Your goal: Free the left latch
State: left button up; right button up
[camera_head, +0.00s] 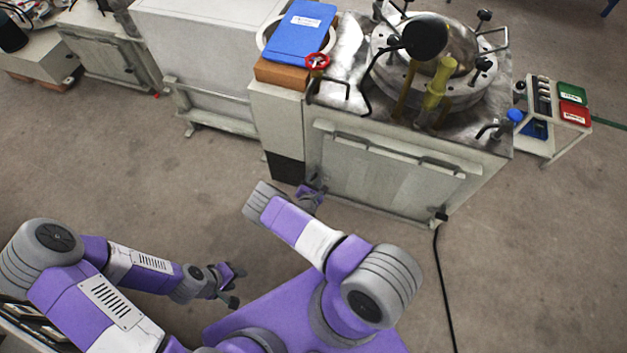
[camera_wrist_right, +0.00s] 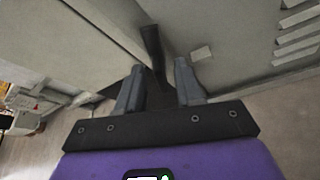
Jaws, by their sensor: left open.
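The cabinet door (camera_head: 385,172) is closed under the worktop with the round vessel. The left latch, a dark lever (camera_wrist_right: 152,45), shows in the right wrist view, with its lower end reaching between the fingertips. In the head view the latch is hidden or too small to make out. My right gripper (camera_head: 312,193) is at the door's lower left corner. In the right wrist view its fingers (camera_wrist_right: 159,78) are apart, one on either side of the lever, with gaps visible. My left gripper (camera_head: 234,284) is open and empty, low over the floor, away from the cabinet.
A black latch (camera_head: 440,215) sits at the door's lower right corner. A control box (camera_head: 555,105) stands right. A black cable (camera_head: 441,280) crosses otherwise open floor.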

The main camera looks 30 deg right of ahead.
grip_shut()
jog(key=shift+w+a+r+n+g, duration=0.1)
jog(key=shift+n+g, duration=0.2)
jog(key=shift+n, duration=0.3)
jog(key=shift+w+a+n+g+h, duration=0.1)
jog(key=shift+n+g+h, duration=0.6)
jog(key=shift+n, duration=0.4)
grip_release()
